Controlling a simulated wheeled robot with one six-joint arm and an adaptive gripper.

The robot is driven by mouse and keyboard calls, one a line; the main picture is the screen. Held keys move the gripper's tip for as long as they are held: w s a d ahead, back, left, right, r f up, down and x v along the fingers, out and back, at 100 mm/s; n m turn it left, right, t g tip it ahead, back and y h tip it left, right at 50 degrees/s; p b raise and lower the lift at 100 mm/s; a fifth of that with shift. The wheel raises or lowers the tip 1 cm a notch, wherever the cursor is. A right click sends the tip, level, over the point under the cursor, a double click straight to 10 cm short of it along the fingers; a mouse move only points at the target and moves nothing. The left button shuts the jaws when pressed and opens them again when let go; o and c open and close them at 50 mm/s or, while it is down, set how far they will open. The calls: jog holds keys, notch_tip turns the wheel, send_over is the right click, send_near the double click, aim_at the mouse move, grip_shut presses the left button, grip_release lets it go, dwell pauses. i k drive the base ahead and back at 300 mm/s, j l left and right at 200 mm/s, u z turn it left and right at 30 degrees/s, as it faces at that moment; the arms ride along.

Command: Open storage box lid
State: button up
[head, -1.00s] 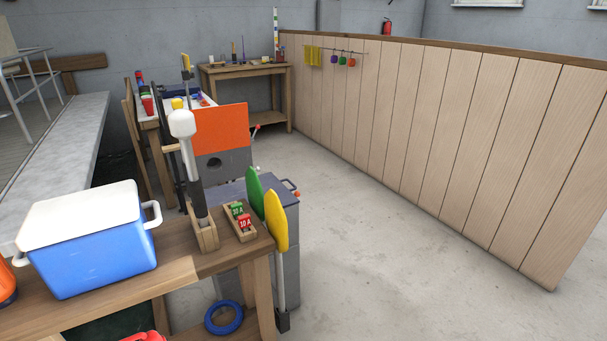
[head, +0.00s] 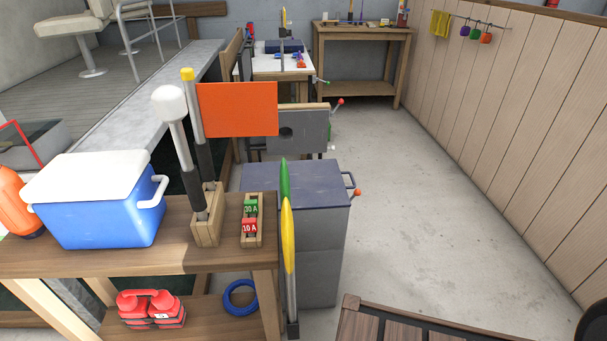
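A grey box (head: 318,250) with a flat dark blue-grey top (head: 290,182) stands on the floor beyond the workbench. Its top looks closed; a dark handle (head: 348,180) and an orange knob (head: 356,193) show at its right side. A blue cooler (head: 108,212) with a closed white lid (head: 92,176) sits on the bench. A brown slatted wooden piece with a dark frame (head: 372,327) is cut off at the bottom edge. I cannot tell for certain which of these is the storage box.
The wooden bench (head: 110,262) fills the lower left, with mallet-like tools (head: 176,125) in a holder. Green and yellow paddles (head: 290,235) stand at its right end. Concrete floor (head: 440,220) is clear up to the plank partition (head: 535,130).

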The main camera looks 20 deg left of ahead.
aim_at(315, 184)
jog(key=i+l+u, duration=0.3)
jog(key=l+u, duration=0.3)
jog(key=i+l+u, duration=0.3)
jog(key=l+u, duration=0.3)
jog(key=i+l+u, duration=0.1)
jog(key=l+u, duration=0.2)
jog(key=k+l+u, duration=0.25)
jog(key=k+l, duration=0.4)
jog(key=l, duration=0.15)
jog(key=i+j, duration=0.25)
jog(key=i, duration=0.25)
jog(key=i+j+u, duration=0.15)
jog(key=i+j, duration=0.15)
jog(key=i, duration=0.15)
